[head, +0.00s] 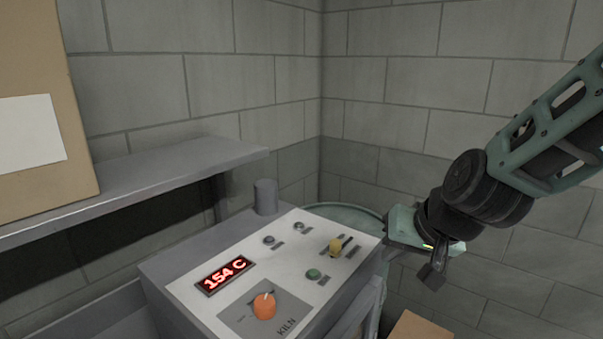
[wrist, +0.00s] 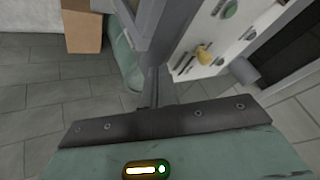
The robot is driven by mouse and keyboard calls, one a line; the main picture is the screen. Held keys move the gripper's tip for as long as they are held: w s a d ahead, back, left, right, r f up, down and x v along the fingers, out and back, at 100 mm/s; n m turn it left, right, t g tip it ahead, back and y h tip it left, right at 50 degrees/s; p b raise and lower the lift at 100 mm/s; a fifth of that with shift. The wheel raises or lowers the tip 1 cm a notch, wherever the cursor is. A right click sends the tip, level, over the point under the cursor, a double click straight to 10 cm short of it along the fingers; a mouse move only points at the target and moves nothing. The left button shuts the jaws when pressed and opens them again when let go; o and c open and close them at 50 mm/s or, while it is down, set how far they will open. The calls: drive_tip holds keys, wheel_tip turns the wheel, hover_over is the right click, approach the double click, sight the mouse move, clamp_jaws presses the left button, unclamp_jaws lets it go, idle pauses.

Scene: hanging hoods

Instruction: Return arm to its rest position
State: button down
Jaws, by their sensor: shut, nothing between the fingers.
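My arm (head: 560,125) reaches in from the right in the head view, bent at a dark wrist joint. My gripper (head: 393,247) is beside the right edge of the kiln control box (head: 235,265), in front of the corner walls. In the wrist view my gripper (wrist: 153,88) is shut with nothing held. Part of the fingers is hidden behind the gripper body in the head view. The white panel has an orange knob (head: 264,306), a red display (head: 224,275) reading 154 C, a green button (head: 313,274) and a yellow-handled slider (head: 337,244).
A grey shelf (head: 150,180) at the left carries a cardboard box (head: 75,130). A grey cylinder (head: 265,197) stands behind the panel. A cardboard box (head: 422,326) is low, below my gripper. Block walls (head: 420,90) close off the back; the upper middle is free.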

drive_tip(key=s+d+f+n+g+h, duration=0.1)
drive_tip(key=s+d+f+g+h, duration=0.1)
drive_tip(key=s+d, duration=0.45)
drive_tip(key=s+d+f+g+h, duration=0.1)
drive_tip(key=s+d+f+g, duration=0.15)
drive_tip(key=d, duration=0.75)
drive_tip(key=s+a+f+n+g+b, duration=0.1)
drive_tip(key=s+a+f+n+b, duration=0.3)
drive_tip(key=a, duration=0.5)
drive_tip(key=s+a+f+n+b, duration=0.3)
drive_tip(key=s+a+b, duration=0.3)
drive_tip(key=s+a, duration=0.3)
drive_tip(key=shift+s+a+f+n+g+y, duration=0.2)
drive_tip(key=shift+s+f+n+g+y, duration=0.1)
drive_tip(key=shift+f+n+g, duration=0.15)
